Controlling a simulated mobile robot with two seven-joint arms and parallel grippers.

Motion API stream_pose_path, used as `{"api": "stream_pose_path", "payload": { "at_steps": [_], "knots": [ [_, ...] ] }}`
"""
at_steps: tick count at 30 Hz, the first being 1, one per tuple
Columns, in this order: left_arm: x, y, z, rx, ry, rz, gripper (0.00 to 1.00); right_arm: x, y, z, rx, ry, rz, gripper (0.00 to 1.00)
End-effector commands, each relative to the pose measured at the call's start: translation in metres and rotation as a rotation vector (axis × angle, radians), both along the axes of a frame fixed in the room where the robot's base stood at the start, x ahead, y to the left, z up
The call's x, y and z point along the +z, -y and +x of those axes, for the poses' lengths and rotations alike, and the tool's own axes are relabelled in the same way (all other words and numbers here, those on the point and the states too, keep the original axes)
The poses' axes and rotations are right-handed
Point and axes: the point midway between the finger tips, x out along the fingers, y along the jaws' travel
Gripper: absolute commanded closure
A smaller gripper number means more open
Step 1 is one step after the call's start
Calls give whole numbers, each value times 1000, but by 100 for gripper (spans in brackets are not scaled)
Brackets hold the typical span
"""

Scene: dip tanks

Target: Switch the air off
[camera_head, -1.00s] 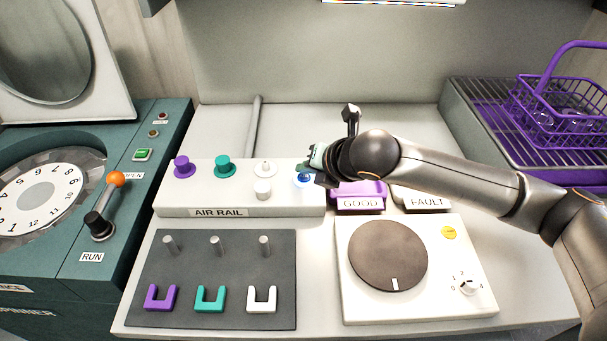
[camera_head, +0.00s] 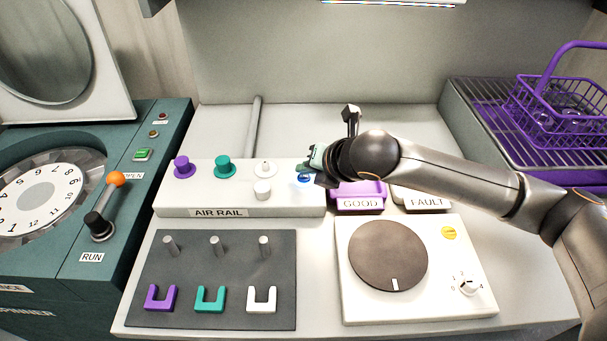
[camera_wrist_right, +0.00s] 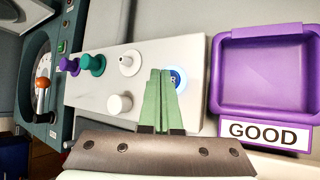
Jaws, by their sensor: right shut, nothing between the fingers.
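The air rail (camera_head: 240,212) is a pale box with a label on its front. At its right end is a blue round button (camera_head: 304,179) with a pale glowing ring. The button also shows in the right wrist view (camera_wrist_right: 179,80), partly hidden by the fingers. My right gripper (camera_head: 313,165) is over that end of the rail, right by the button. In the right wrist view its green fingers (camera_wrist_right: 160,74) are together and empty, with their tips beside the button. I cannot tell whether they touch it. My left gripper is out of view.
On the rail stand a purple knob (camera_head: 184,167), a teal knob (camera_head: 224,167), a white fitting (camera_head: 265,169) and a white knob (camera_head: 262,189). A purple GOOD tray (camera_head: 360,204) and a FAULT tray (camera_head: 427,203) are close to the right. A turntable unit (camera_head: 470,308) stands in front.

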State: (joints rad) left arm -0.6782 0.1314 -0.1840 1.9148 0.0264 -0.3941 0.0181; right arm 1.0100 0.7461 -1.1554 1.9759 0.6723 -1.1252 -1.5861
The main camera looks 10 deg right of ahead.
Motion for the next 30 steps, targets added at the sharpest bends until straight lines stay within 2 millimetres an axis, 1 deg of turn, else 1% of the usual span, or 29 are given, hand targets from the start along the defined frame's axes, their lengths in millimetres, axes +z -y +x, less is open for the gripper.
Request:
{"api": "stream_pose_path", "payload": {
  "at_steps": [14,22,30],
  "knots": [
    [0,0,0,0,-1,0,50,-1,0,0,0,0,0,100],
    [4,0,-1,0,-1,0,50,-9,0,0,0,-1,-1,100],
    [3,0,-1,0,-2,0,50,-10,0,0,0,-1,-1,100]
  ]
}}
